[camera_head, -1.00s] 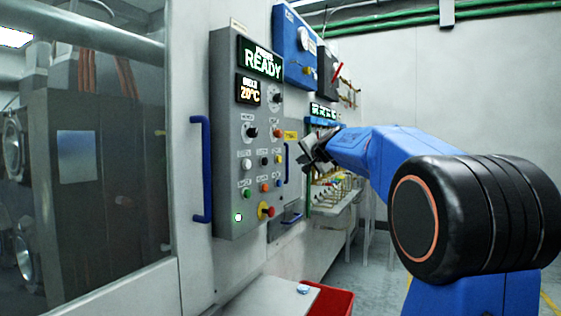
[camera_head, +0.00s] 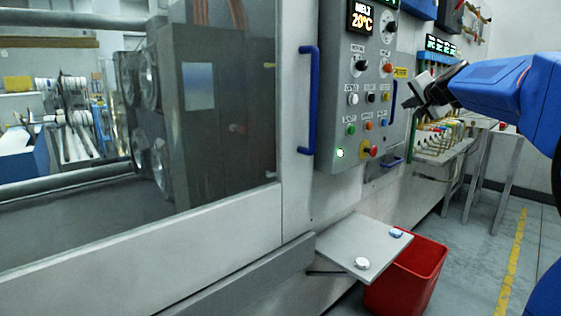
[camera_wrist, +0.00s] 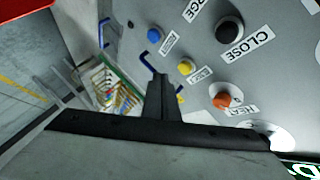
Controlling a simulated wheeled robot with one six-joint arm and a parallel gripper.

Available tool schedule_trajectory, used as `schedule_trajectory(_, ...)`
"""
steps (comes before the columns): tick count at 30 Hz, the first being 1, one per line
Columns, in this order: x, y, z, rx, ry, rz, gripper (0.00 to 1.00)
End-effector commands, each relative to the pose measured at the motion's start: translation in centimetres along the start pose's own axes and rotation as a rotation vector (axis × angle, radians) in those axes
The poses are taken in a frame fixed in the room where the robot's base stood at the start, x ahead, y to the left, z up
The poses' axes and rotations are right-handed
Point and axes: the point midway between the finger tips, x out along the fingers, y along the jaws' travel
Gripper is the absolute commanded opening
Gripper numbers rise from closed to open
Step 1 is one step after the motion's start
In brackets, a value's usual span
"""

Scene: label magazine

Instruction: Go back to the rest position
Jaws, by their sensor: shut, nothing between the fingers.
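My gripper (camera_head: 423,95) is in front of the right edge of the grey control panel (camera_head: 345,120) in the head view. Its fingers are shut with nothing between them. In the wrist view the shut fingers (camera_wrist: 161,88) stick up from the bottom, with the panel's buttons behind them. These include an orange HEAT knob (camera_wrist: 222,99), a yellow button (camera_wrist: 186,68) and a black CLOSE knob (camera_wrist: 229,29). I cannot tell from these views how far the fingertips are from the panel. My blue arm reaches in from the right.
A blue door handle (camera_head: 310,100) stands out left of the panel. Open floor (camera_head: 480,240) lies to the right.

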Motion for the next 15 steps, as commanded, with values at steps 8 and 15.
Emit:
schedule_trajectory(8, -8.1, 3.1, 13.4, -0.221, -0.219, 0.075, 0.00)
schedule_trajectory(15, -16.3, 9.1, 24.1, -0.427, -0.413, 0.151, 0.00)
